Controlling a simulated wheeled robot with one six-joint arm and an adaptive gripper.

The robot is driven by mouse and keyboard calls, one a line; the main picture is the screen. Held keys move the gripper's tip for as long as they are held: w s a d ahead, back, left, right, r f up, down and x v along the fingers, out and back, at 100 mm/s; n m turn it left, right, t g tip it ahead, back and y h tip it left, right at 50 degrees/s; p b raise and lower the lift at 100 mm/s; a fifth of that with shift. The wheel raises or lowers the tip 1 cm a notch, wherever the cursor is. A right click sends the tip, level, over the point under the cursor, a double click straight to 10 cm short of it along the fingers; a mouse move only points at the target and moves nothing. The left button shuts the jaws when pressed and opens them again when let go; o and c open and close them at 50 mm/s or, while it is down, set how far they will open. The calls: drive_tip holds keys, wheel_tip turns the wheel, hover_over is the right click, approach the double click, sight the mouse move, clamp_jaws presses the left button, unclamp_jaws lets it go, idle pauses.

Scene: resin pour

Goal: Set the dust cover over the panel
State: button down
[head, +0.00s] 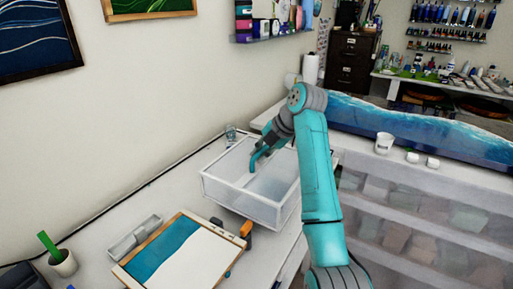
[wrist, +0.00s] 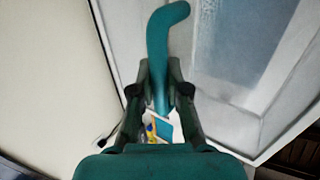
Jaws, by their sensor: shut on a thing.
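The dust cover (head: 237,204) is a clear box with a white frame, upright above the bench behind the panel; I cannot tell whether its bottom edge touches the bench. My gripper (head: 268,146) is over its top, shut on its curved teal handle (head: 254,162). In the wrist view the handle (wrist: 158,50) runs up from between my fingers (wrist: 160,112), and the cover's pale frame and clear face (wrist: 240,60) fill the right side. The panel (head: 205,262), blue and white with a wooden edge, lies flat on the bench at lower middle, in front of the cover and uncovered.
An orange and black clamp-like tool (head: 246,231) lies between panel and cover. A grey tray (head: 135,237) and a cup with a green stick (head: 62,262) stand left. A glass (head: 231,132) is behind the cover.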

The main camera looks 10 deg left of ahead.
sight(264, 167)
drive_tip(key=shift+f, duration=3.45)
drive_tip(key=c, duration=1.1)
unclamp_jaws()
drive_tip(key=shift+f, duration=0.1)
